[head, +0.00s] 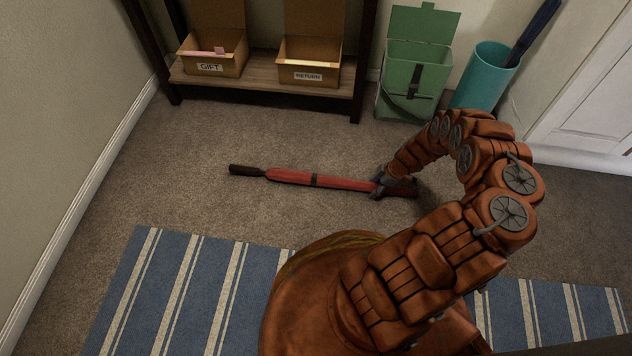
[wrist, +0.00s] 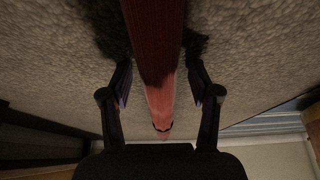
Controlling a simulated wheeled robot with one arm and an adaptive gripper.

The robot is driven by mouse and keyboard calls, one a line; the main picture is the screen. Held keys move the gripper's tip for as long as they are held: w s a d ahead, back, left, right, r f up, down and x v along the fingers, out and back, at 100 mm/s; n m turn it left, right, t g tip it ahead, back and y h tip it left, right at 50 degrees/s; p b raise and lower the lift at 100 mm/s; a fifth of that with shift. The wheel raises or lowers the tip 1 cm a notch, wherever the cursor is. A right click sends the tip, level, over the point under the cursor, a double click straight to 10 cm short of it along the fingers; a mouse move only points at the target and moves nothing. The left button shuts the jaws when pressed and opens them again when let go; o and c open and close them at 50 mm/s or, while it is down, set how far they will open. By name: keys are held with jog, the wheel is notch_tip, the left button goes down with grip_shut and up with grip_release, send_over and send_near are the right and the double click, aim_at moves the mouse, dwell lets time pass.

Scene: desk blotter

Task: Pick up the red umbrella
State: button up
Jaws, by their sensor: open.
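The red umbrella (head: 335,181) lies on the carpet, folded, with a dark handle at its left end and a dark band near its middle. My gripper (head: 383,187) is down at the umbrella's right part, close to the floor. In the wrist view the umbrella (wrist: 160,95) runs lengthwise between the two fingers of my gripper (wrist: 160,90). The fingers are open, one on each side, with a gap showing between them and the umbrella. The tip end is partly hidden by my gripper in the head view.
A shelf (head: 262,92) holds a GIFT box (head: 212,68) and a RETURN box (head: 302,76). A green bin (head: 400,105) and a teal holder (head: 478,85) with a dark umbrella (head: 535,30) stand at the right. A striped blue rug (head: 180,290) lies in front. Carpet left of the umbrella is clear.

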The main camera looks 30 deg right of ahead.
jog(key=shift+c, duration=0.3)
grip_shut()
dwell(0.3)
